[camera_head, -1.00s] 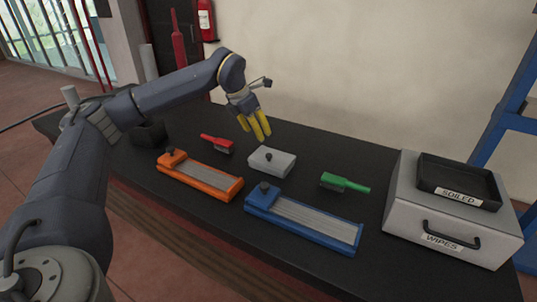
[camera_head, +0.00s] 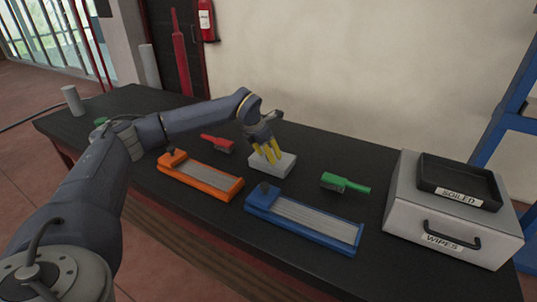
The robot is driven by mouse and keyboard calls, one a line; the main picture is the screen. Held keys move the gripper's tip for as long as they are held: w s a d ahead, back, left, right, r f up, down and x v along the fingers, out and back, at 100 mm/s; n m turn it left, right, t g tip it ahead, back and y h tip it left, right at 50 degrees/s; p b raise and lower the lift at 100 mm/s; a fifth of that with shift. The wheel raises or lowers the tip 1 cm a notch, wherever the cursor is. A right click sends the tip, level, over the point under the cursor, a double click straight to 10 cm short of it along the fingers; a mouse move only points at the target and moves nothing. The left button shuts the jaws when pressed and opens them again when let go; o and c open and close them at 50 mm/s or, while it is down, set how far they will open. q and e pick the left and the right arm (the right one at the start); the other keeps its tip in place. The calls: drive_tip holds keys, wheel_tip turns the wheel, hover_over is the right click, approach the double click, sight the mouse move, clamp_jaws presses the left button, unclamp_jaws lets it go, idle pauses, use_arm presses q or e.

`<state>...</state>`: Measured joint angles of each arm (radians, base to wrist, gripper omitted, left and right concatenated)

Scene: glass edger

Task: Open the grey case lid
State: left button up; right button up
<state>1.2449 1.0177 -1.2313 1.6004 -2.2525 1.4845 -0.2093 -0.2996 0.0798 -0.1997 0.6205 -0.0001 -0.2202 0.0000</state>
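The grey case (camera_head: 285,166) is a small light-grey box near the middle of the black table. The dark knob seen on its lid earlier is now hidden behind my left gripper. My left gripper (camera_head: 270,158) has yellow fingers that point down at the lid. The fingers look apart, around where the knob is, but I cannot tell whether they touch it. The lid appears closed. My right gripper is not in view.
A red brush (camera_head: 217,143) and an orange tray (camera_head: 200,175) lie left of the case. A blue tray (camera_head: 305,221) lies in front. A green brush (camera_head: 345,183) is to the right. A drawer box (camera_head: 408,212) labelled WIPES carries a black SOILED tray (camera_head: 430,180).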

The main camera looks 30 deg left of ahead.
use_arm(q)
drive_tip(key=shift+c, duration=0.3)
clamp_jaws()
idle(0.5)
